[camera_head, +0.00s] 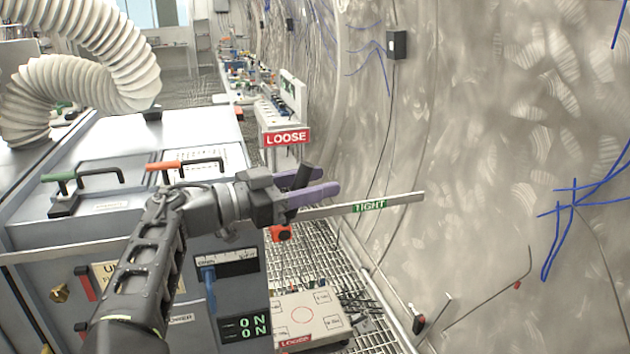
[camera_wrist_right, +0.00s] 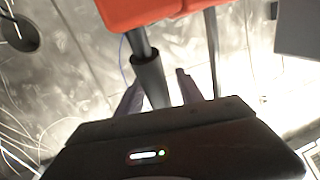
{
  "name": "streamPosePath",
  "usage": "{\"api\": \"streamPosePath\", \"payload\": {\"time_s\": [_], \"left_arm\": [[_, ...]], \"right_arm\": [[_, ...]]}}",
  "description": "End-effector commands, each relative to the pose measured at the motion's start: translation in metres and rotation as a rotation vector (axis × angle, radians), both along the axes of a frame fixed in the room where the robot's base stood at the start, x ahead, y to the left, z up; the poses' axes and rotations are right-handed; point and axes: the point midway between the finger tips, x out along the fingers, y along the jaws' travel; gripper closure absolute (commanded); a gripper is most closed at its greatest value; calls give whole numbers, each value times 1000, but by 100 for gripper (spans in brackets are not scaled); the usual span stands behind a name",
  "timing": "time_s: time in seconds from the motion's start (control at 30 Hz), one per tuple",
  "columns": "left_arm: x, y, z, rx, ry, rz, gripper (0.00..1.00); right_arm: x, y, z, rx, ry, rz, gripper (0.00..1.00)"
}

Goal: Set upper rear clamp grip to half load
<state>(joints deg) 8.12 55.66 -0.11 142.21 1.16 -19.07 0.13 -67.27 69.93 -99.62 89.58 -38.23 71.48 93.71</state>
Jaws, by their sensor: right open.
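My right gripper (camera_head: 322,180) has its purple fingers apart, in front of a pale bar with a green TIGHT label (camera_head: 370,206). An orange-red part with a dark centre (camera_head: 281,233) hangs just below the gripper. A red LOOSE sign (camera_head: 287,137) stands behind and above the fingers. In the right wrist view, the open fingers (camera_wrist_right: 158,82) show with a dark rod (camera_wrist_right: 149,78) between or beyond them; I cannot tell whether they touch. The rod runs up to a large orange-red block (camera_wrist_right: 145,12). Which part is the upper rear clamp grip is unclear. My left gripper is out of view.
A grey cabinet with green and orange handles (camera_head: 185,164) stands on the left, with a white corrugated hose (camera_head: 110,55) above it. A curved steel wall (camera_head: 490,130) closes the right side. A pale panel with a LOOSE label (camera_head: 303,316) lies low over the grating.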

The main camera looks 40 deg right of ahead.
Motion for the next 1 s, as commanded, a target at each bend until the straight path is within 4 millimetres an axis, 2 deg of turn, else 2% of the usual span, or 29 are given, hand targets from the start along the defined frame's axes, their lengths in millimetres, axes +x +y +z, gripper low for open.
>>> {"api": "streamPosePath", "payload": {"time_s": [0.07,0.57,1.0], "left_arm": [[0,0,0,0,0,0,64],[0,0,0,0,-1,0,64],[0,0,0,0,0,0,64]], "right_arm": [[0,0,0,0,0,0,58],[0,0,0,0,0,0,99],[0,0,0,0,0,0,100]]}}
